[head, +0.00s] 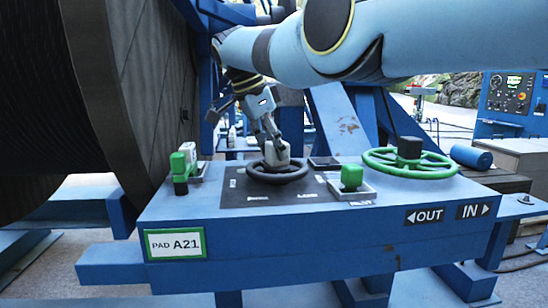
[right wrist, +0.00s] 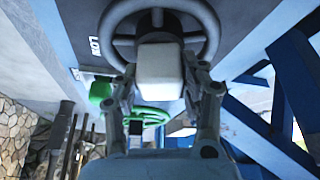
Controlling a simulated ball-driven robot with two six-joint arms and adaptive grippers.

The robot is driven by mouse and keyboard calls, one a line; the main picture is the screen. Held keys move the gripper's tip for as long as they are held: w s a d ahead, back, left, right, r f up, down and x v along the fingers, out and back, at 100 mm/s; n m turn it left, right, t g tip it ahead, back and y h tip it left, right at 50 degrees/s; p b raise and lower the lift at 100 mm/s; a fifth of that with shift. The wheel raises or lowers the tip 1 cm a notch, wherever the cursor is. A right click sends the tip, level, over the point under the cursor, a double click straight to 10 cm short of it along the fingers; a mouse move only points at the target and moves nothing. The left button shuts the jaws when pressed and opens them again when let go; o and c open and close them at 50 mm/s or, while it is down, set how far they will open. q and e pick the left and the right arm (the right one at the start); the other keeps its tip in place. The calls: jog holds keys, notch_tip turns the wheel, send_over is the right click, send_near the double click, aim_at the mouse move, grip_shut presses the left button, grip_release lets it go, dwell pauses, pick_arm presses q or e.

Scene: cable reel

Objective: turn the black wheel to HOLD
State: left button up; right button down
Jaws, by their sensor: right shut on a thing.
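The black wheel (head: 278,174) lies flat on a dark plate on top of the blue console, with a pale block-shaped knob at its middle. Small white labels stand on the plate around it, too small to read in the head view. My right gripper (head: 268,142) comes down from above and is shut on the knob. In the right wrist view the fingers (right wrist: 162,85) sit on both sides of the pale knob (right wrist: 160,62), and the black wheel (right wrist: 211,28) shows behind it. A label there reads LOW. My left gripper is not in view.
A green wheel (head: 440,168) with a black knob stands to the right on the console (head: 290,228). Green-topped levers stand left (head: 178,163) and right (head: 351,177) of the black wheel. A large cable reel (head: 110,80) fills the left side.

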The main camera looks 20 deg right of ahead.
jog(key=c, duration=0.8)
grip_release()
jog(key=shift+d+f, duration=0.1)
jog(key=shift+o, duration=0.4)
